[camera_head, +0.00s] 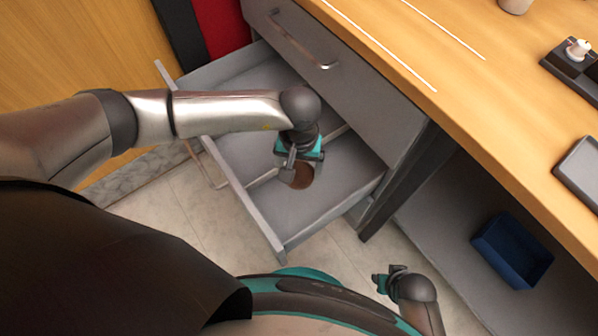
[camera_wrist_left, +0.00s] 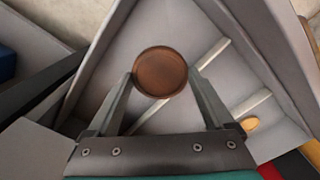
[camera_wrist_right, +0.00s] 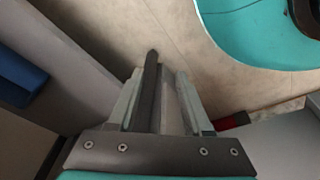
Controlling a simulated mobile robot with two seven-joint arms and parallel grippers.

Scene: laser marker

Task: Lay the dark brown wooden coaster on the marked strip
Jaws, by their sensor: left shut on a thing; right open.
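The dark brown wooden coaster (camera_head: 302,176) is a round disc, partly hidden under my left gripper (camera_head: 300,166) in the head view. In the left wrist view the coaster (camera_wrist_left: 160,72) sits between the two fingertips, and the left gripper is shut on it. It is inside or just over the open grey drawer (camera_head: 240,199); its exact height is hard to tell. The marked strip (camera_head: 412,42) is the band of wooden worktop between two white lines. My right gripper (camera_head: 380,284) is open and empty, low in front of the cabinet, away from the coaster.
A drawer front with a handle (camera_head: 318,62) stands behind the open drawer. Thin dividers cross the drawer; a small yellow thing (camera_wrist_left: 250,124) lies there. A blue bin (camera_head: 512,252) is under the worktop. A black tray (camera_head: 556,62) and dark device (camera_head: 582,168) are on the worktop's right.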

